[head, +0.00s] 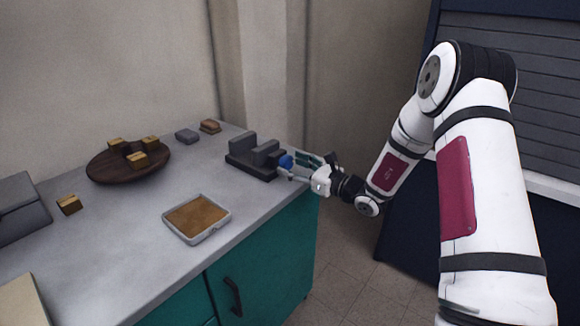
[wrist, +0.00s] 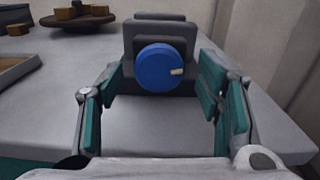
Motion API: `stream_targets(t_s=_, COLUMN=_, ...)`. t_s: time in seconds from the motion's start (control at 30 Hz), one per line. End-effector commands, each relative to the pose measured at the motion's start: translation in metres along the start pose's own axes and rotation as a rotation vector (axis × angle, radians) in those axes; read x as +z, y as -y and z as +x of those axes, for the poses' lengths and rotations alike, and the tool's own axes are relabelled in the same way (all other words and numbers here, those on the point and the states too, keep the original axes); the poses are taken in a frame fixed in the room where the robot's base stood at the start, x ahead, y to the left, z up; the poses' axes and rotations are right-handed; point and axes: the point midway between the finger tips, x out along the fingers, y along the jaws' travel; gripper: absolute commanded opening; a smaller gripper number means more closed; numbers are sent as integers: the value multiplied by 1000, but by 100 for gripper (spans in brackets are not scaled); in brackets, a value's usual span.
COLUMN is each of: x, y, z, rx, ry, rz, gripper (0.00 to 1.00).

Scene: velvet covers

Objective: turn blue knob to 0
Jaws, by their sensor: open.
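The blue knob (wrist: 158,68) is round, on the front of a dark grey stepped block (wrist: 150,36). In the head view the knob (head: 286,162) shows at the right end of the grey block (head: 243,150), partly behind my gripper. My gripper (head: 303,168) is open at the counter's right edge. In the wrist view its teal fingers (wrist: 165,90) stand apart on either side of the knob, with visible gaps. I see no scale or 0 mark.
The grey counter (head: 110,235) holds a tray with a brown filling (head: 197,218), a round dark board (head: 105,172) with several small blocks, and a loose block (head: 69,204). Two small blocks lie near the back wall. Teal cabinets (head: 265,262) are below.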

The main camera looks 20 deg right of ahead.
Motion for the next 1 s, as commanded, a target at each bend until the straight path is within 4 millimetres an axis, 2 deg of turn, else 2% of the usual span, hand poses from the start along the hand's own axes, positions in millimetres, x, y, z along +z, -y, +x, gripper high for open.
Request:
stream_targets(t_s=0.17, x=0, y=0, z=13, rx=0, ry=0, rz=-1, gripper=60)
stream_targets(t_s=0.47, x=0, y=0, z=15, rx=0, ry=0, rz=0, gripper=60)
stream_targets(t_s=0.7, x=0, y=0, z=14, rx=0, ry=0, rz=0, gripper=11)
stream_targets(t_s=1.0, x=0, y=0, z=15, rx=0, ry=0, rz=-27, gripper=11)
